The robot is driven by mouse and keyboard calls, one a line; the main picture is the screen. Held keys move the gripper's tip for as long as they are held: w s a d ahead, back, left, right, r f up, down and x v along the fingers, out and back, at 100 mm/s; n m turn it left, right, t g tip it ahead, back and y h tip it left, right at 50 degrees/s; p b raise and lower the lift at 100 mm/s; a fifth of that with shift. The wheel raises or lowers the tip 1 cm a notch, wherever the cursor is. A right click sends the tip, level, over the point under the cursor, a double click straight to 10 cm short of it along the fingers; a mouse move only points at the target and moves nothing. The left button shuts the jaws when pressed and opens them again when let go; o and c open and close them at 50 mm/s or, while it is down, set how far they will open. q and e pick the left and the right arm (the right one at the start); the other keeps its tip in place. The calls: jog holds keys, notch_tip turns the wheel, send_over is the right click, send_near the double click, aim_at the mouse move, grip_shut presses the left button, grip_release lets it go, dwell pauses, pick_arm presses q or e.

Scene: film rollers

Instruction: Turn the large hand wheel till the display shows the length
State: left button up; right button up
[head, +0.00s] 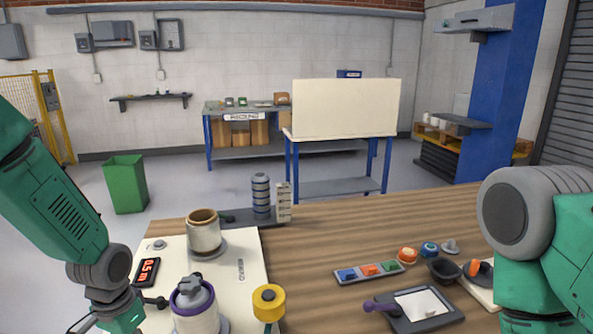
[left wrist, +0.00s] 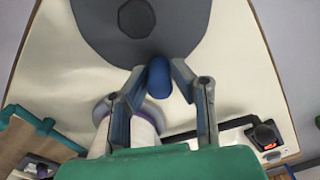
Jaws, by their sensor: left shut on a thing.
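The large hand wheel is a grey disc (left wrist: 190,25) with a dark hub (left wrist: 137,18) at the top of the left wrist view. Its blue handle (left wrist: 160,80) stands between the fingers of my left gripper (left wrist: 160,90), which is shut on it. The wheel is not visible in the head view, where only my left wrist shows at the lower left. The display (head: 147,271) has red digits that seem to read 0.5 m; it also shows in the left wrist view (left wrist: 265,135), too small to read. My right arm is at the right edge; its gripper is out of view.
On the cream board (head: 250,262) stand a film roller (head: 204,232) and a white roller with a purple rim (head: 196,310). A yellow-topped part (head: 268,300) stands right of them. A tray of coloured blocks (head: 368,271) and a black bowl (head: 443,270) lie farther right. Some wood between is bare.

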pick_arm(q)
jog(key=shift+a, duration=0.5)
jog(key=shift+s+f, duration=0.1)
jog(key=shift+a, duration=0.15)
jog(key=shift+s+a+p, duration=0.2)
jog(key=shift+a+p, duration=0.25)
jog(key=shift+a, duration=0.35)
jog(key=o, duration=1.7)
jog(key=shift+f, duration=0.1)
jog(key=shift+c, duration=0.2)
